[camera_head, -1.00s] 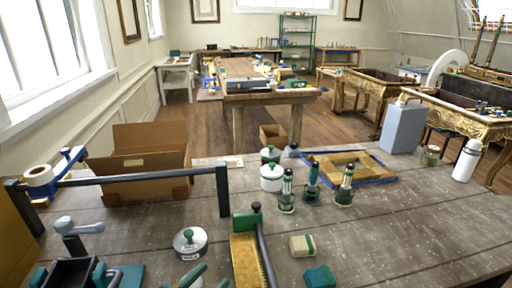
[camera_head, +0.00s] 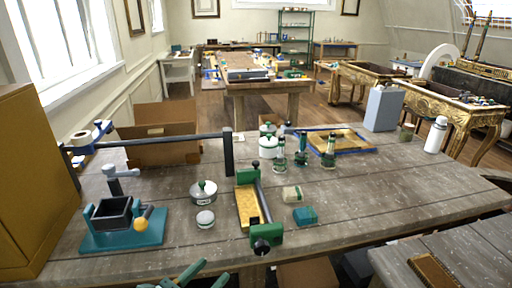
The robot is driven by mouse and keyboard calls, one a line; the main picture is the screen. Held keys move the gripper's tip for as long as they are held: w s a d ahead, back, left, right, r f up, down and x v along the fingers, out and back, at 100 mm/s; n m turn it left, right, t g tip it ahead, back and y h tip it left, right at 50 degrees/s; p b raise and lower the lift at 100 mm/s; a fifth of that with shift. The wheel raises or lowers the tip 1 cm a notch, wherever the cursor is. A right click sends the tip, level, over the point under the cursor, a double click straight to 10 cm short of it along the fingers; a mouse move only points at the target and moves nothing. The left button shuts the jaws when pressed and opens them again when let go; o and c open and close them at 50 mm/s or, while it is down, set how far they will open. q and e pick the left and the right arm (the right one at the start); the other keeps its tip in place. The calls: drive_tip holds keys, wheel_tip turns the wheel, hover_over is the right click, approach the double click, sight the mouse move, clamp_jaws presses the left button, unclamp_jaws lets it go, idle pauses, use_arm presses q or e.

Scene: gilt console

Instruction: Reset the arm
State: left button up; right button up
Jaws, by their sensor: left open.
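My left gripper (camera_head: 215,270) shows as two green fingers at the bottom edge, low and left of centre. The fingers are apart with nothing between them. It is in front of the table's near edge, clear of the objects on top. The rest of that arm is cut off by the frame. My right gripper is not in view.
A wooden worktable (camera_head: 355,200) fills the foreground. A yellow cabinet (camera_head: 35,190) borders the left. The table's right middle is clear.

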use_arm(q)
drive_tip(key=s+a+f+n+g+y, duration=0.1)
drive_tip(key=s+a+f+n+y, duration=0.2)
drive_tip(key=f+n, duration=0.6)
drive_tip(key=a+f+n+g+y, duration=0.15)
drive_tip(key=a+f+n, duration=0.25)
drive_tip(key=f+n, duration=0.45)
drive_tip(key=s+a+f+n+g+y, duration=0.1)
drive_tip(key=s+a+f+n+y, duration=0.2)
drive_tip(key=f+n, duration=0.6)
drive_tip(key=s+a+f+n+g+y, duration=0.1)
drive_tip(key=s+a+f+n+g, duration=0.1)
drive_tip(key=s+f, duration=0.4)
drive_tip(key=s+a+f+n+g+y, duration=0.1)
drive_tip(key=s+a+f+n+g, duration=0.15)
drive_tip(key=f, duration=0.45)
drive_tip(key=s+f+n+g, duration=0.3)
drive_tip(key=s+f+n, duration=0.1)
drive_tip(key=s, duration=0.9)
drive_tip(key=s+f+n+g, duration=0.3)
drive_tip(key=s+f+n, duration=0.1)
drive_tip(key=s, duration=1)
drive_tip(key=shift+a+f, duration=0.25)
drive_tip(key=shift+f, duration=0.6)
drive_tip(key=shift+y, duration=0.25)
